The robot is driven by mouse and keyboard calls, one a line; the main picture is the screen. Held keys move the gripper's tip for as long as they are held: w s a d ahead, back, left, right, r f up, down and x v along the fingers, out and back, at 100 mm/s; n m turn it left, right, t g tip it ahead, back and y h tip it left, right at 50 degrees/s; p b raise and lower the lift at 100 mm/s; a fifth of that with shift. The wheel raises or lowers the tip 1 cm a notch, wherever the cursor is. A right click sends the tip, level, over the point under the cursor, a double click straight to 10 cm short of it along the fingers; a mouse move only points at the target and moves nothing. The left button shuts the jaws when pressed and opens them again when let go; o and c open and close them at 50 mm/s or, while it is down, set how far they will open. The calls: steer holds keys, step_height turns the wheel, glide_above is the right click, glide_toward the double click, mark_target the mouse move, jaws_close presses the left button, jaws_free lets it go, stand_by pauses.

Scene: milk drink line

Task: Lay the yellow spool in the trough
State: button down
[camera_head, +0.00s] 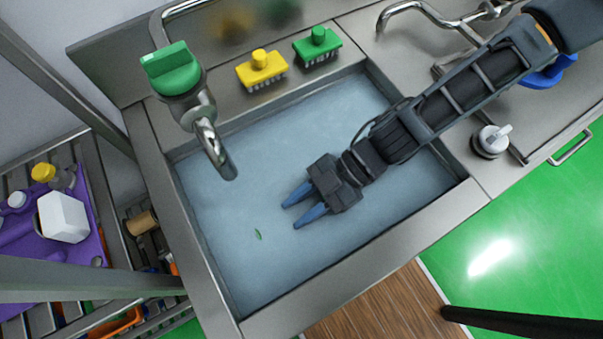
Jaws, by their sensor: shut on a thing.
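The trough (222,297) is a steel basin with a pale blue, water-like surface inside. My gripper (290,213) hangs over or in the middle of it. Its two blue fingers point left, with a gap between them. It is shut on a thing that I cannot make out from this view. I cannot pick out the yellow spool for certain. A small yellow-topped piece (43,172) lies at the far left, and I cannot tell what it is. A tiny green scrap (258,235) lies in the trough, left of my gripper.
A tap with a green handle (171,70) reaches over the trough's left back corner. A yellow brush (262,70) and a green brush (317,46) sit on the back ledge. A purple tray (84,200) with a white container (64,217) stands on the left rack.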

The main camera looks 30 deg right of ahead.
mark_target(302, 213)
steer(key=shift+f, duration=1.85)
steer(key=shift+f, duration=0.15)
steer(key=c, duration=0.8)
jaws_free()
steer(key=shift+o, duration=0.2)
steer(key=shift+r, duration=0.2)
steer(key=v, duration=1.2)
steer(key=shift+b, duration=0.45)
